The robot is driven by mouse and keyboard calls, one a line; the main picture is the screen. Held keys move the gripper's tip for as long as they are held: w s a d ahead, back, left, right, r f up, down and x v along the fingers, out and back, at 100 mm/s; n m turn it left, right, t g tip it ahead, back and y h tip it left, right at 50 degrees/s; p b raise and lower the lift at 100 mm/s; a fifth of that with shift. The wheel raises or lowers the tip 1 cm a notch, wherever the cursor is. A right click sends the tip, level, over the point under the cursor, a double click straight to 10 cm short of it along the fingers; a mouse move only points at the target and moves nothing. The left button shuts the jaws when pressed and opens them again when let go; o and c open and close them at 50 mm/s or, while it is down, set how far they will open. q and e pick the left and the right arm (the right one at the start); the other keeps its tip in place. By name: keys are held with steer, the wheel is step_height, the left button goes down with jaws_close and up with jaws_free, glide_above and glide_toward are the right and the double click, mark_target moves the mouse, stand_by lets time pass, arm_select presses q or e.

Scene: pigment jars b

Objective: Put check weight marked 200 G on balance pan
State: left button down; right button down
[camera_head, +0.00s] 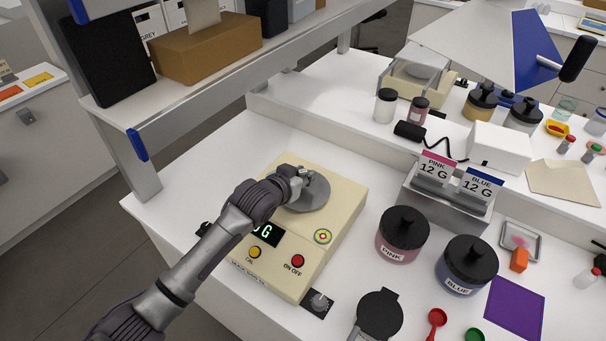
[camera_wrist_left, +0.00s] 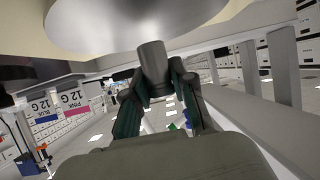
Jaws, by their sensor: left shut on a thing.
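The balance (camera_head: 345,195) is a cream box with a round grey pan (camera_head: 318,197) on top and a lit display, partly covered by my left arm. My left gripper (camera_head: 298,176) is over the pan. In the left wrist view, the gripper (camera_wrist_left: 162,85) is shut on a small grey metal cylinder, the check weight (camera_wrist_left: 153,60). The weight is right at the pan (camera_wrist_left: 120,22), which shows at the top of that view. I cannot tell whether they touch. No marking is readable on the weight, and my gripper hides most of it in the head view. My right gripper is not in view.
Pink (camera_head: 402,235) and blue (camera_head: 467,264) pigment jars stand right of the balance, below a card holder (camera_head: 447,198). A small metal piece on a dark pad (camera_head: 318,303) sits at the balance's front corner. A shelf (camera_head: 215,95) overhangs behind.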

arm_select(q)
steer(key=shift+f, duration=0.55)
steer(key=shift+f, duration=0.1)
steer(key=c, duration=1)
jaws_free()
steer(key=shift+f, duration=0.1)
steer(key=shift+o, duration=0.2)
